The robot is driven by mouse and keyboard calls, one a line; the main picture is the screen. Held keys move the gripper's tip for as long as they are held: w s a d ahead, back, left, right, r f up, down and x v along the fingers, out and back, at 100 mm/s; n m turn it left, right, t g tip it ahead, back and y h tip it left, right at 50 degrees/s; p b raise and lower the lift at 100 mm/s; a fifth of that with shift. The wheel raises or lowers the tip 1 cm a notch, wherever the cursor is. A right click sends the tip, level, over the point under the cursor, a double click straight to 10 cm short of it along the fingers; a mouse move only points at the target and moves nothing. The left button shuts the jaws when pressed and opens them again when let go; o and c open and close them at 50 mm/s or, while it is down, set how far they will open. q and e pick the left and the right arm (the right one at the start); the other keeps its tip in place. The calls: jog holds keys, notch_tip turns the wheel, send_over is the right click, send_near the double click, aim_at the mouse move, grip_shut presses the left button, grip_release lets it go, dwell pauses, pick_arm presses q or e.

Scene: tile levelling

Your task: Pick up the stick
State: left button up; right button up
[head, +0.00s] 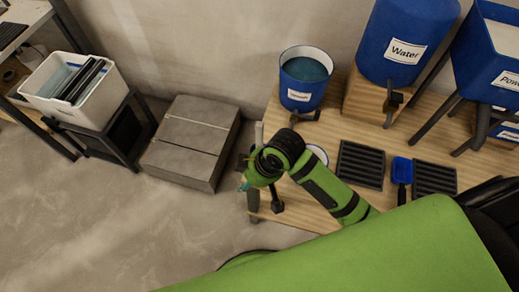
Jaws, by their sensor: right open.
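A thin pale upright piece (258,134), possibly the stick, shows at the left edge of the wooden table (325,128). Its lower part is hidden behind my right arm's wrist. My right gripper (246,174) is at the table's left edge, at the end of the green arm, pointing away to the left and down. It is open, but its fingers are small and mostly hidden by the wrist. I cannot tell whether it touches the pale piece. My left gripper is not in view.
A blue bucket (303,97), a blue water tank (405,48) and another blue tank (490,62) stand at the back. Black ridged trays (362,165) and a blue brush (402,171) lie on the table. Grey boxes (190,142) and a white bin (106,97) stand left; the front-left floor is clear.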

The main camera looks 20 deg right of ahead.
aim_at(263, 124)
jog(key=w+d+r+n+h, duration=0.1)
jog(key=w+d, duration=0.1)
jog(key=w, duration=0.2)
jog(key=w+d+r+n+g+h, duration=0.1)
jog(key=w+d+r, duration=0.1)
jog(key=w+d, duration=0.1)
jog(key=w+d+r+n+g+h, duration=0.1)
jog(key=w+d, duration=0.1)
jog(key=w, duration=0.3)
jog(key=shift+w+d+r, duration=0.25)
jog(key=shift+d+r, duration=0.05)
jog(key=shift+d, duration=0.05)
jog(key=f, duration=0.2)
jog(key=f+p, duration=0.1)
jog(key=f, duration=0.2)
jog(key=shift+a+f+p, duration=0.35)
jog(key=shift+f, duration=0.05)
jog(key=shift+w+f, duration=0.1)
jog(key=shift+f, duration=0.5)
grip_shut()
